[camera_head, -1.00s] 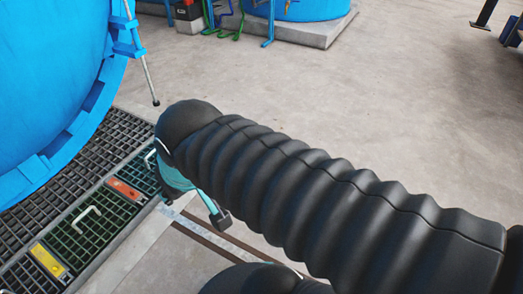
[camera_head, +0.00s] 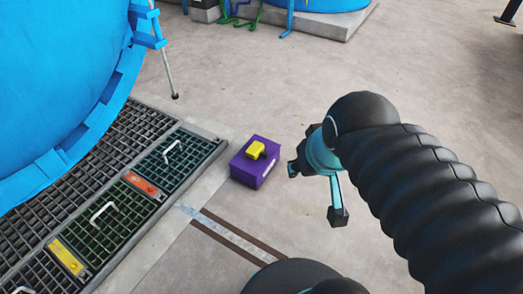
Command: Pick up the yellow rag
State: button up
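A small yellow thing, seemingly the folded yellow rag (camera_head: 256,150), lies on top of a purple box (camera_head: 245,172) on the floor, near the picture's middle. My gripper (camera_head: 296,164) is dark and partly hidden by my teal wrist. It is to the right of the box in the picture, apart from the rag.
A big blue vessel (camera_head: 60,80) fills the upper left. Floor grating (camera_head: 110,150) with white handles (camera_head: 103,212), an orange plate (camera_head: 141,184) and a yellow plate (camera_head: 66,256) runs beside it. A thin metal rod (camera_head: 166,70) stands behind.

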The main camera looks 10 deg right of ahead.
aim_at(253, 152)
jog(key=k, duration=0.35)
jog(key=z, duration=0.9)
jog(key=i, duration=0.75)
jog(key=u, duration=0.75)
jog(key=i, duration=0.6)
jog(key=u, duration=0.55)
